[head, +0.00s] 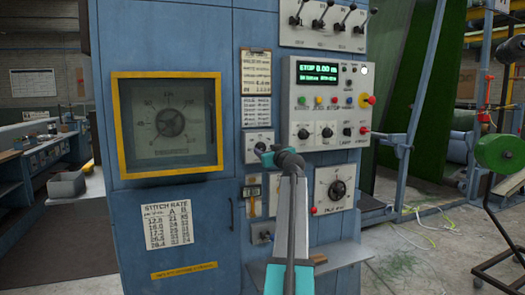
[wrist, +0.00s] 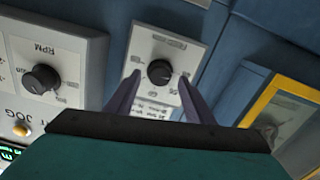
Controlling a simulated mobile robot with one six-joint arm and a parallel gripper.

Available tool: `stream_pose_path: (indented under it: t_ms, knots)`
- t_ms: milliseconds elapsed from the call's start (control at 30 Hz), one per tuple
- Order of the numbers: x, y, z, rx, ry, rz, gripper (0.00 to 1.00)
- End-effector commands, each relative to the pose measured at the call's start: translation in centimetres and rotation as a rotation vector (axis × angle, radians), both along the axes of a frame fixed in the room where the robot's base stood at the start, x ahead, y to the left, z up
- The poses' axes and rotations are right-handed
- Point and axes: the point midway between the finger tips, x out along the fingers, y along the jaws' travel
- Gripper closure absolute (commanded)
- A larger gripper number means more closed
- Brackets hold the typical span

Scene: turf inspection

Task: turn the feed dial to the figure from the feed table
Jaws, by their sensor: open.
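My gripper (wrist: 160,78) is open. In the wrist view its two fingertips lie either side of a small black knob (wrist: 159,72) on a pale plate; whether they touch it is unclear. In the head view my gripper (head: 265,154) covers part of that plate (head: 251,138). The knob's label is too small to read. A printed sheet headed STITCH RATE (head: 169,224) has columns A and B. Which one is the feed dial or feed table I cannot tell.
A control panel (head: 298,122) with a green screen, buttons and a red stop button is right of the plate. A larger black dial (head: 337,189) sits below it. A clipboard (head: 256,72) and printed slips hang above. The RPM knob (wrist: 41,78) is close at left in the wrist view.

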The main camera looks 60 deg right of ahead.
Motion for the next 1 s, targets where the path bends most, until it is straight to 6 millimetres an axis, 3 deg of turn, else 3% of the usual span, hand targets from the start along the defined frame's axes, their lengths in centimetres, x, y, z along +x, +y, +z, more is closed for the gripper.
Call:
stream_pose_path:
  t_ms: [300, 733, 1000]
  knots:
    - [2.2, -1.6, 0.0, 0.000, 0.000, 0.001, 0.52]
    - [2.5, -1.8, 0.0, 0.000, 0.000, 0.001, 0.52]
    - [2.5, -1.7, 0.0, 0.000, 0.000, 0.001, 0.93]
